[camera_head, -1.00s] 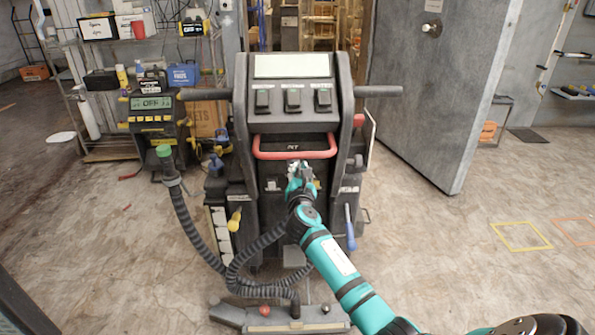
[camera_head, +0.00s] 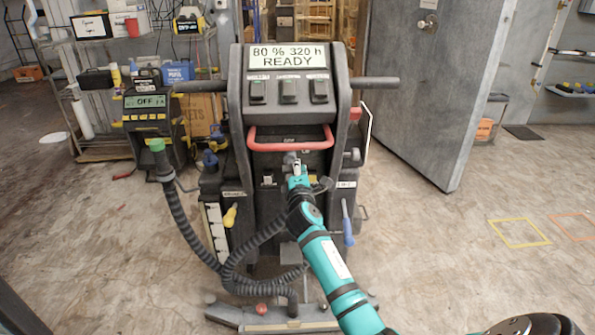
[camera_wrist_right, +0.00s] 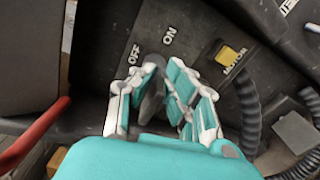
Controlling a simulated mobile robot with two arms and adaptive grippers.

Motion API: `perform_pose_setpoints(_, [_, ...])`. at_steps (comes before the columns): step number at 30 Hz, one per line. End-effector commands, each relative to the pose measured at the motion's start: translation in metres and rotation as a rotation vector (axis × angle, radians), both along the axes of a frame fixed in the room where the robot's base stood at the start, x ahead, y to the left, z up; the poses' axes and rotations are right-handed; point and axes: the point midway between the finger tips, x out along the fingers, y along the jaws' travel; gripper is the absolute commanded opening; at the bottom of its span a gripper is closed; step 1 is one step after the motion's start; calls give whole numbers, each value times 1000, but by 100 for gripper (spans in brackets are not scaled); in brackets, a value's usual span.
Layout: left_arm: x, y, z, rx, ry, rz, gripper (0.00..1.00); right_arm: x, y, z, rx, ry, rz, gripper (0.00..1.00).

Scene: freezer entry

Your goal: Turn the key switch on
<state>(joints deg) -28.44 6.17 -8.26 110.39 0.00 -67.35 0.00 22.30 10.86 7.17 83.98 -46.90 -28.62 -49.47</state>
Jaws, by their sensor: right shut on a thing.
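The machine's black control console (camera_head: 290,110) stands in front of me, with a lit display (camera_head: 288,57) reading "80 % 320 h READY". My right gripper (camera_head: 297,170) is at the console's front, below the red handle bar (camera_head: 290,144). In the right wrist view, my right gripper (camera_wrist_right: 163,76) is shut on the grey key (camera_wrist_right: 152,98), beside the printed OFF and ON labels. The fingers cover part of the key, so its exact angle is hard to tell. My left gripper is not in view.
A yellow connector (camera_wrist_right: 228,55) and black ribbed hoses lie close to the gripper in the right wrist view. A charger reading OFF (camera_head: 150,101) stands left of the machine. A large grey door (camera_head: 425,90) stands to the right.

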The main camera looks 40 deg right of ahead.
Motion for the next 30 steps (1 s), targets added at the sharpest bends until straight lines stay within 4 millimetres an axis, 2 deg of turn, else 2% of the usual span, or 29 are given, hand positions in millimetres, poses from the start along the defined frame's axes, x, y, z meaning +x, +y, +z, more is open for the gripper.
perform_pose_setpoints(1, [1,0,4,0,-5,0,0,1,2,5,24,-30,6,0])
perform_pose_setpoints(12, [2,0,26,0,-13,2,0,1,1,3,148,-106,6,0])
perform_pose_setpoints(28, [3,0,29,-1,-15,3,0,1,1,3,166,-117,6,0])
perform_pose_setpoints(29, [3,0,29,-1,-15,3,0,1,1,3,166,-117,6,15])
perform_pose_setpoints(30, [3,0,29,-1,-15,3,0,1,1,3,165,-117,5,20])
